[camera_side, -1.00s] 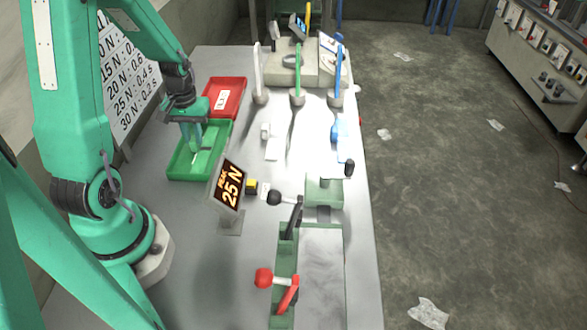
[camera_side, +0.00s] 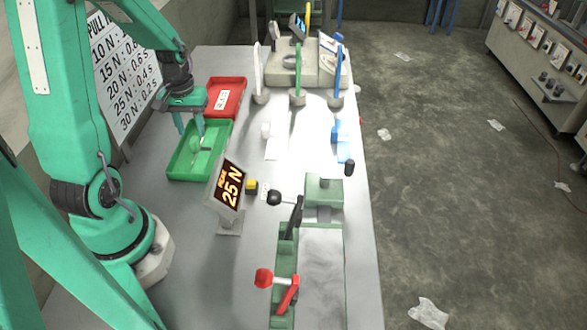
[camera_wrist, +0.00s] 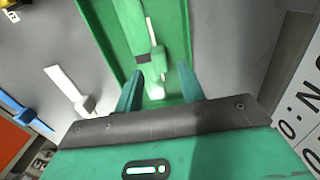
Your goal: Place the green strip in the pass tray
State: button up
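The green tray (camera_side: 215,168), which I take as the pass tray, lies left of centre on the bench. A pale green strip (camera_side: 196,146) lies inside it. In the wrist view, the green strip (camera_wrist: 134,38) lies along the tray floor, with a thin white rod and a dark band on it. My gripper (camera_side: 192,133) is over the tray. In the wrist view, my gripper (camera_wrist: 160,70) has its two green fingers well apart, with nothing clasped between them. The strip is just beyond the fingertips.
A red tray (camera_side: 229,96) sits behind the green tray. A display (camera_side: 231,190) reading 25 N stands close to its right. White, green (camera_side: 298,68) and blue upright pieces stand at the back. A lever rig with a red knob (camera_side: 264,278) occupies the front.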

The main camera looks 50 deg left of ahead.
aim_at(196, 140)
notch_tip(196, 140, up, 9)
dwell(0.4)
dwell(0.5)
jog(key=s+d+r+m+t, duration=0.2)
jog(key=d+r+m, duration=0.2)
jog(key=d, duration=0.6)
jog(key=s+d+r+m+t, duration=0.2)
jog(key=d+r+m, duration=0.3)
jog(key=d, duration=0.5)
jog(key=shift+s+r+t, duration=0.15)
jog(key=shift+r+t, duration=0.25)
jog(key=shift+t, duration=0.4)
